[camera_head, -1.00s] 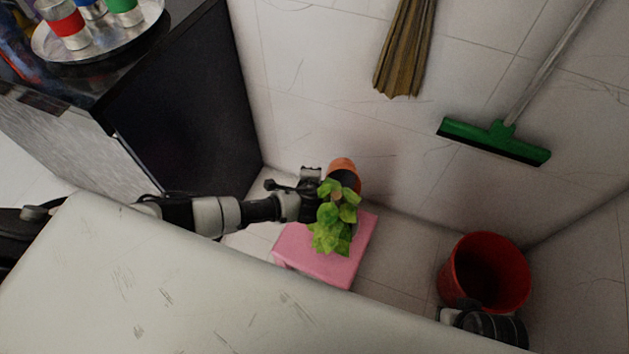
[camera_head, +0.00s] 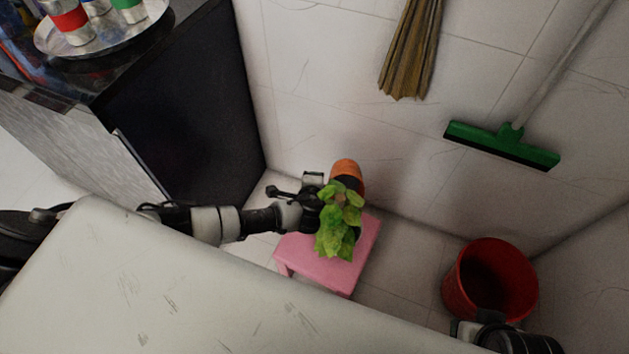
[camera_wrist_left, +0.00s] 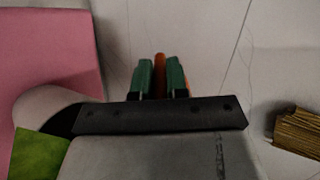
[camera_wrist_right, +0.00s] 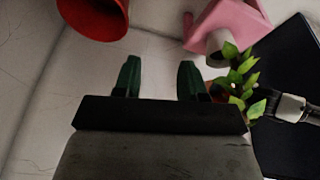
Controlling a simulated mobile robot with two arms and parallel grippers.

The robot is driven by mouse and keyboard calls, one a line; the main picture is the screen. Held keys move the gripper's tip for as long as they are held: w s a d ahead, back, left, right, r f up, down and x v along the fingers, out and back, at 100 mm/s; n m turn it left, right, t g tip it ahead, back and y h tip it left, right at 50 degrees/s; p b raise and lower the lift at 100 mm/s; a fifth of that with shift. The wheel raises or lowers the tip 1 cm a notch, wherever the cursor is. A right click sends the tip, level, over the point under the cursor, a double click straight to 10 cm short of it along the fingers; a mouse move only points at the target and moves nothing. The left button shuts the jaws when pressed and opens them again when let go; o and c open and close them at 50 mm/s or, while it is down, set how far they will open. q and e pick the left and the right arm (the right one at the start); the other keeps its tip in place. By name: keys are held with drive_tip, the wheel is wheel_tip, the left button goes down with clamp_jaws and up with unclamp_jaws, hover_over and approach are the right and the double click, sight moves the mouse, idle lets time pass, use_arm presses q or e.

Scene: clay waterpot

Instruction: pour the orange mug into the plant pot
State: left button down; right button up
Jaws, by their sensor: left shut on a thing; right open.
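The orange mug (camera_head: 346,170) is in the left gripper, above the leafy green plant (camera_head: 338,235) in the head view. It looks tipped, with a dark area on its plant side. Its orange also shows between the green fingertips of my left gripper (camera_wrist_left: 160,78), which is shut on it. The plant pot is hidden under leaves in the head view. A pale rounded pot (camera_wrist_right: 218,42) shows beside the leaves in the right wrist view. I cannot see any liquid. My right gripper (camera_wrist_right: 160,80) is open and empty.
The plant is over a pink stool (camera_head: 350,272) near the wall. A red bucket (camera_head: 455,290) stands right of it. A dark cabinet (camera_head: 185,100) is at left, with a metal tray (camera_head: 125,40) above. A broom (camera_head: 412,55) and green squeegee (camera_head: 500,143) are against the wall.

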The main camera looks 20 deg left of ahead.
use_arm(q)
drive_tip(key=shift+f+t+b, duration=0.2)
drive_tip(key=shift+t+b, duration=0.2)
drive_tip(key=shift+b, duration=0.1)
use_arm(e)
drive_tip(key=shift+w+a+f+t, duration=0.15)
drive_tip(key=shift+w+f, duration=0.1)
drive_tip(key=shift+f, duration=0.15)
drive_tip(key=shift+w+d+f+t, duration=0.15)
drive_tip(key=shift+w+f, duration=0.1)
drive_tip(key=shift+f, duration=0.15)
drive_tip(key=shift+w+a, duration=0.2)
drive_tip(key=shift+a, duration=0.05)
use_arm(q)
drive_tip(key=shift+s+b, duration=0.1)
drive_tip(key=shift+b, duration=0.3)
drive_tip(key=shift+t+b, duration=0.3)
drive_tip(key=shift+s+y+b, duration=0.1)
drive_tip(key=shift+y+b, duration=0.2)
drive_tip(key=shift+b, duration=0.15)
drive_tip(key=shift+t, duration=0.3)
use_arm(e)
drive_tip(key=w+a+r+t+y, duration=0.1)
drive_tip(key=w+a+r+t, duration=0.1)
drive_tip(key=w+t, duration=0.4)
drive_tip(key=shift+w+a+r+t+y, duration=0.35)
drive_tip(key=shift+w+r, duration=0.4)
drive_tip(key=shift+w, duration=0.25)
drive_tip(key=shift+w, duration=0.1)
